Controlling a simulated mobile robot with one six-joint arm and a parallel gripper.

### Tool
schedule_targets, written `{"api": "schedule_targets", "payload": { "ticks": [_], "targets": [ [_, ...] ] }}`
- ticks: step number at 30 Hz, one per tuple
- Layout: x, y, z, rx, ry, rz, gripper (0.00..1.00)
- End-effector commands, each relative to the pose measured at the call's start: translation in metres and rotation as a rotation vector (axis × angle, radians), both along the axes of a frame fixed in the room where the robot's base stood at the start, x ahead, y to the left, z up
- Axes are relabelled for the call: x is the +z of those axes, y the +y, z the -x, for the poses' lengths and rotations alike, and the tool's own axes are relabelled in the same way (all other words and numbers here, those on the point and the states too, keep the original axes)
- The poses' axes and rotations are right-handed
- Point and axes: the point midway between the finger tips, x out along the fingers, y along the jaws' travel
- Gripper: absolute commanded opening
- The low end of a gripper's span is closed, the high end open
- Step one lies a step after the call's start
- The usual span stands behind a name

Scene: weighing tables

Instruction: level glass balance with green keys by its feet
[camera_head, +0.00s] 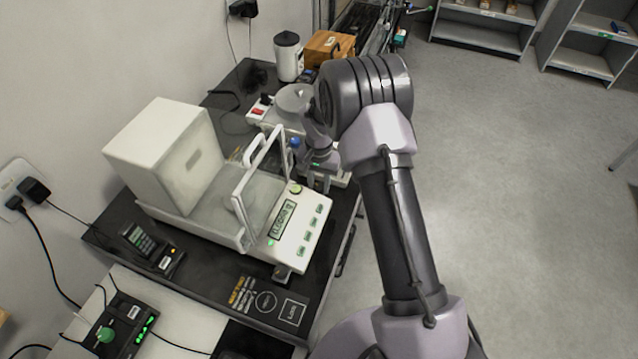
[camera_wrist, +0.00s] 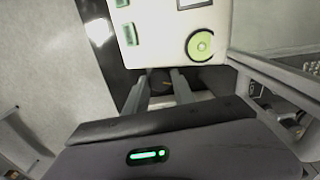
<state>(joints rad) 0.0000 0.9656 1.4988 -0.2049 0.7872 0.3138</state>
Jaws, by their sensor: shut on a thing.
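The glass balance (camera_head: 231,211) with green keys (camera_head: 308,236) stands on the dark table, with a lit display (camera_head: 283,219) and a glass draft shield. Its round bubble level (camera_head: 295,188) is on the front panel's far corner; the green level also shows in the wrist view (camera_wrist: 200,45), but I cannot tell exactly where the bubble sits. A near front foot (camera_head: 282,273) shows under the panel. My gripper (camera_head: 320,186) is low at the far front corner. In the wrist view, its fingers (camera_wrist: 158,84) are shut around a dark foot (camera_wrist: 160,79) below the level.
Another balance with a round pan (camera_head: 294,98) stands behind my gripper. A small keypad device (camera_head: 139,238) is left of the glass balance. A control box with a green knob (camera_head: 106,334) lies on the near table. Open floor (camera_head: 500,180) is to the right.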

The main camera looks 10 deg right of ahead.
Motion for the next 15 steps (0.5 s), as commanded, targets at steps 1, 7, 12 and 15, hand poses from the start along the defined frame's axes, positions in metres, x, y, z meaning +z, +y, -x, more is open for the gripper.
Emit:
{"api": "schedule_targets", "payload": {
  "ticks": [1, 7, 12, 15],
  "targets": [
    [0.0002, 0.0000, 0.0000, 0.000, 0.000, 0.000, 0.00],
    [0.0002, 0.0000, 0.0000, 0.001, 0.000, 0.000, 0.52],
    [0.0002, 0.0000, 0.0000, 0.001, 0.000, 0.000, 0.52],
    [0.0044, 0.0000, -0.0002, 0.001, 0.000, 0.000, 0.52]
  ]
}}
